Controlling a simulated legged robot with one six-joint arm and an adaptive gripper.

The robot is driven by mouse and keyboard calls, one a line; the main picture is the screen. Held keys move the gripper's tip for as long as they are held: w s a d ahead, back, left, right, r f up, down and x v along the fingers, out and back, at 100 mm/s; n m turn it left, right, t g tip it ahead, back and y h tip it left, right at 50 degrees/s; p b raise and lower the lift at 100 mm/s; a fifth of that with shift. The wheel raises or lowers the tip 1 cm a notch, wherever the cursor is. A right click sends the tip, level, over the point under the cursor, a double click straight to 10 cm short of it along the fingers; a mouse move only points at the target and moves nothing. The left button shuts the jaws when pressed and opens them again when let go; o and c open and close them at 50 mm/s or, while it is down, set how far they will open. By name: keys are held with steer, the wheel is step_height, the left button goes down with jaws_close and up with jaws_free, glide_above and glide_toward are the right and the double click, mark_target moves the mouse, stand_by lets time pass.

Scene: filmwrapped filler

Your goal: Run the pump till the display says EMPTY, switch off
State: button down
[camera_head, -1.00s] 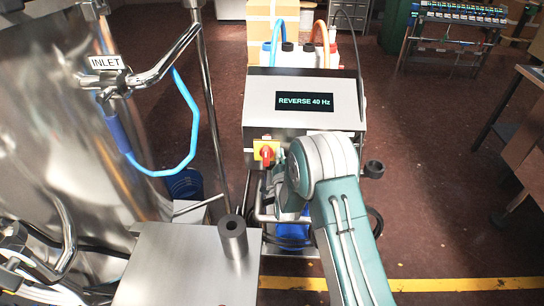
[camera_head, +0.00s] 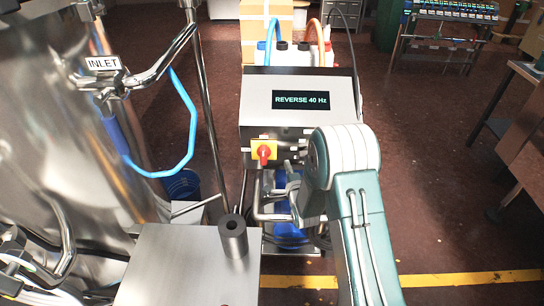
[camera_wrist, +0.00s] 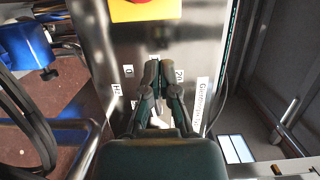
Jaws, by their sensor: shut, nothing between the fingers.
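A steel control box (camera_head: 250,112) stands in the middle of the head view. Its lit display (camera_head: 303,100) reads REVERSE 40 Hz. A red rotary switch (camera_head: 263,153) on a yellow plate (camera_head: 256,146) is on its front, lower left. The yellow plate (camera_wrist: 150,10) also shows at the top of the wrist view. My gripper (camera_wrist: 162,66) is shut and empty in front of the panel, below that plate, among small labels such as 0 (camera_wrist: 128,71), 20 (camera_wrist: 179,75) and Hz (camera_wrist: 116,90). Whether it touches the panel I cannot tell.
A steel tank (camera_head: 50,130) with an INLET label (camera_head: 104,63) and a blue hose (camera_head: 190,125) stands at left. A steel table (camera_head: 185,270) is in front. Blue equipment (camera_head: 287,232) sits under the box.

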mark_target(264, 155)
steer(key=x, duration=0.4)
steer(key=shift+w+a, duration=0.15)
steer(key=shift+w, duration=0.25)
steer(key=a, duration=0.3)
steer(key=shift+w+a, duration=0.1)
steer(key=shift+a, duration=0.45)
steer(key=shift+a+r, duration=0.15)
steer(key=shift+a, duration=0.3)
